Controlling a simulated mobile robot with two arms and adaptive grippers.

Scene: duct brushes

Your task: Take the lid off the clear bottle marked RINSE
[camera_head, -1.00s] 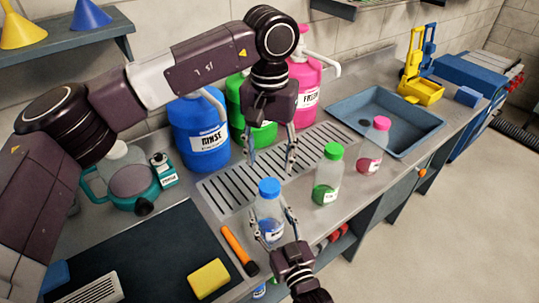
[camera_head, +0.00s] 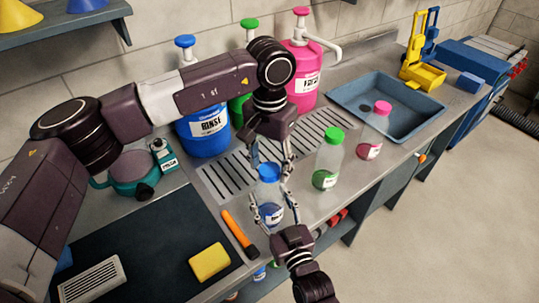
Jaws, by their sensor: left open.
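The clear bottle (camera_head: 271,205) with blue liquid and a blue lid (camera_head: 268,172) stands upright at the counter's front; its label is too small to read. The blue jug behind it reads RINSE. My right gripper (camera_head: 270,196) comes in from the front, with one finger against each side of the bottle's body. My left gripper (camera_head: 271,163) points down from above. Its fingers are open, apart on either side of the lid, which is still on the bottle.
A green-lidded bottle (camera_head: 328,165) and a pink-lidded bottle (camera_head: 374,130) stand to the right. The blue RINSE jug (camera_head: 204,135) and pink jug (camera_head: 302,80) are behind. An orange-handled tool (camera_head: 237,230) and yellow sponge (camera_head: 210,262) lie at the left. The sink (camera_head: 400,115) is beyond.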

